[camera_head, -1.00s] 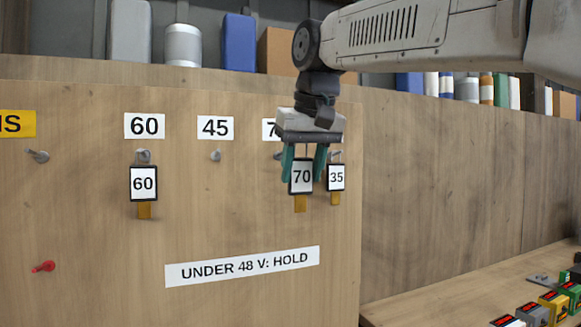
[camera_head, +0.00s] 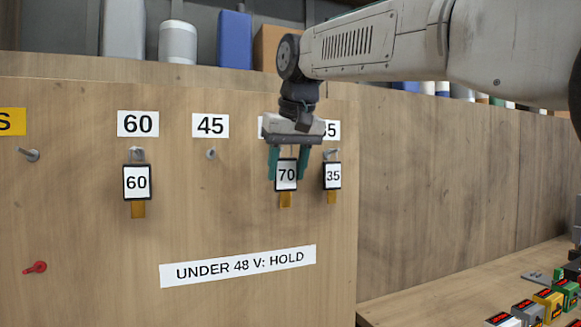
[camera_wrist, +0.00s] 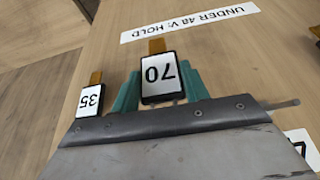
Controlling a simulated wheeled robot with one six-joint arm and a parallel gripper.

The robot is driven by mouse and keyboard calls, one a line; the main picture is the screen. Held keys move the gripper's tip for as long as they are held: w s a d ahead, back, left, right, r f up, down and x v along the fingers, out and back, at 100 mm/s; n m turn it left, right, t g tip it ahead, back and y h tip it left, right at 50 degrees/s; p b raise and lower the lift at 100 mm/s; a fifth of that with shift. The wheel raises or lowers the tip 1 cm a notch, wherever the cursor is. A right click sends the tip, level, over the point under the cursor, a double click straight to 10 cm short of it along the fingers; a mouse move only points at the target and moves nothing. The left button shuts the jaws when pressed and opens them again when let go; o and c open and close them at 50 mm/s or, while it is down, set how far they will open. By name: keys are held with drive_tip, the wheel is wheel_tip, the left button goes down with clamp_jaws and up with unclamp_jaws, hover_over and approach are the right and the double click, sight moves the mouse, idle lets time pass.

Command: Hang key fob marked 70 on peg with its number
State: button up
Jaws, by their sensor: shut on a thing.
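The key fob marked 70 (camera_head: 286,175) is a black-framed white tag with a brass-coloured lower end. It hangs upright between the teal fingers of my gripper (camera_head: 289,177), which is shut on it. It also shows upside down in the wrist view (camera_wrist: 160,76). My gripper is in front of the board, over the place between the 45 and 35 labels. Only a sliver of the label there (camera_head: 261,126) shows, and its number and peg are hidden in the head view. I cannot tell whether the fob touches a peg.
The fob marked 35 (camera_head: 332,176) hangs close on the right. The fob marked 60 (camera_head: 137,183) hangs under its label. The 45 peg (camera_head: 211,154) is bare, and it also juts out in the wrist view (camera_wrist: 284,104). Board space below my gripper is clear down to the sign (camera_head: 238,266).

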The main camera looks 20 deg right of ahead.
drive_tip(key=shift+w+f, duration=0.15)
drive_tip(key=shift+w, duration=1.65)
drive_tip(key=shift+w+f, duration=0.15)
drive_tip(key=shift+w, duration=0.4)
drive_tip(key=o, duration=1.2)
drive_tip(key=shift+c, duration=0.2)
